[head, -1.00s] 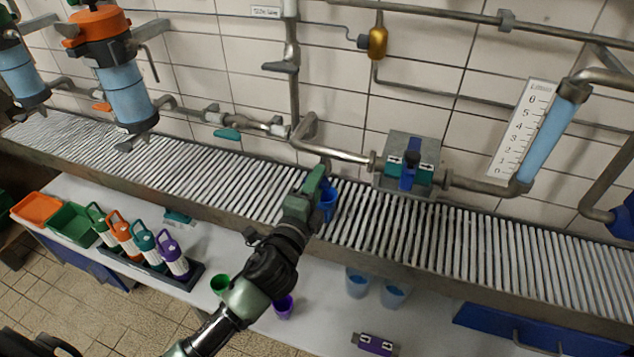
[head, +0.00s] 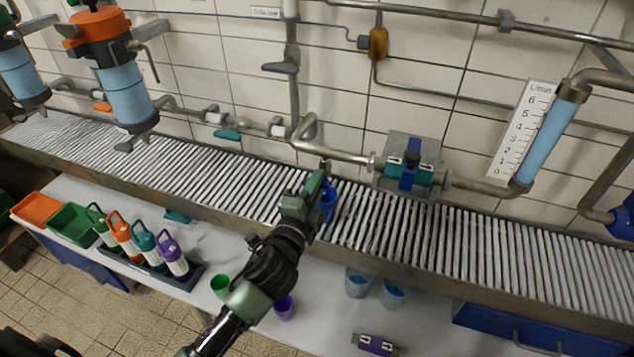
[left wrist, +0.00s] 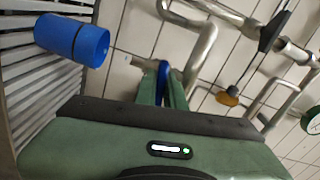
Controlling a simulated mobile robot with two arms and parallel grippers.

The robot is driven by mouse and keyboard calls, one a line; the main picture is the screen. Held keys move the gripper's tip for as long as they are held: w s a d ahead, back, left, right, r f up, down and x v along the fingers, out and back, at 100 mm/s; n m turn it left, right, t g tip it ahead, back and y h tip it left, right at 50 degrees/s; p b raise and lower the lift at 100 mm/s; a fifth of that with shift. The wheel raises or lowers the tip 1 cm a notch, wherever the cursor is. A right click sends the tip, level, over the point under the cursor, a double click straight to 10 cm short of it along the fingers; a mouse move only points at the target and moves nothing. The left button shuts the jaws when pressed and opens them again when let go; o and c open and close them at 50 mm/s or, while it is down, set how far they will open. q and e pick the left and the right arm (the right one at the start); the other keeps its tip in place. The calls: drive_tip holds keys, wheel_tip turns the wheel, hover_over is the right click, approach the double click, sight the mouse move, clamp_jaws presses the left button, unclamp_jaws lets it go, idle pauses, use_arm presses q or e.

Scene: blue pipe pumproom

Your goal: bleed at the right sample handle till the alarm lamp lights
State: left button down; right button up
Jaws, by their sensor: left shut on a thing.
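My left gripper (head: 319,177) is at the pipe bend above the slatted rack. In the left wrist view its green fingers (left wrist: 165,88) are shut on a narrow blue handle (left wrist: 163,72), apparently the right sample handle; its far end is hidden. A blue cup (head: 328,203) is on the rack beside the gripper, partly covered by it; it also shows at upper left in the left wrist view (left wrist: 72,40). An amber lamp-like fitting (head: 377,43) hangs on the wall with no clear glow. My right gripper is not in view.
A valve block (head: 408,163) and a blue L/min flow tube (head: 550,140) are on the right. The rack (head: 460,240) runs across below the pipes. The bench holds a bottle tray (head: 190,278), a green cup (head: 221,285), a purple cup (head: 284,307) and clear blue cups (head: 357,284).

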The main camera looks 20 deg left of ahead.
use_arm(q)
drive_tip(key=n, duration=0.3)
drive_tip(key=n+p, duration=0.1)
drive_tip(key=n, duration=0.1)
drive_tip(key=shift+n, duration=0.3)
drive_tip(key=n+p, duration=0.2)
drive_tip(key=n, duration=0.3)
drive_tip(key=shift+n+p, duration=0.35)
drive_tip(key=shift+n, duration=0.35)
drive_tip(key=shift+f, duration=0.1)
drive_tip(key=c, duration=1.5)
unclamp_jaws()
drive_tip(key=shift+s, duration=0.15)
